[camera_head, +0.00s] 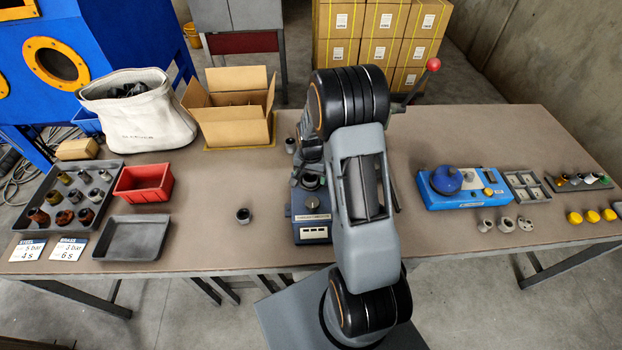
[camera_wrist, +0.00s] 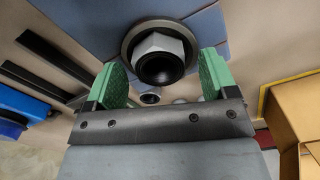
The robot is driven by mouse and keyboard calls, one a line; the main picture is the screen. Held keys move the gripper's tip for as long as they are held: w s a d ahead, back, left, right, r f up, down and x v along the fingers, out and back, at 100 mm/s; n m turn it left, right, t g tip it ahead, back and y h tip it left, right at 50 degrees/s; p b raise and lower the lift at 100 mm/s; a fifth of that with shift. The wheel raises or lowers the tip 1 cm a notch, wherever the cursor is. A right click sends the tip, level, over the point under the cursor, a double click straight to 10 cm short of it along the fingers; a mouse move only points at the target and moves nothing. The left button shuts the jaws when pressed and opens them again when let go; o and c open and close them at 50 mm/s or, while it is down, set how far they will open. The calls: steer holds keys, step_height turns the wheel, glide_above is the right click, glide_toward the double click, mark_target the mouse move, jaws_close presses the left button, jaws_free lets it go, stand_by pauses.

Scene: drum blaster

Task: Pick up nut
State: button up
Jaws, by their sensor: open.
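A pale grey hex nut (camera_wrist: 160,43) sits in a round metal seat on a blue-grey bench device (camera_wrist: 190,28) in the wrist view. A dark round part with a black hollow covers its lower side in the picture. My gripper (camera_wrist: 164,72) is open, its two green fingers apart on either side of the dark part and nut. I cannot tell whether either finger touches. In the head view, the device (camera_head: 311,230) stands at the table's middle, partly behind my arm. The nut and fingertips are not clear there.
An open cardboard box (camera_head: 233,125) stands behind left of the device. A red bin (camera_head: 144,183) and a grey tray (camera_head: 133,238) are farther left. A blue unit (camera_head: 462,187) stands right.

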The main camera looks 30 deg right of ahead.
steer(key=c, duration=1.1)
steer(key=shift+r, duration=0.15)
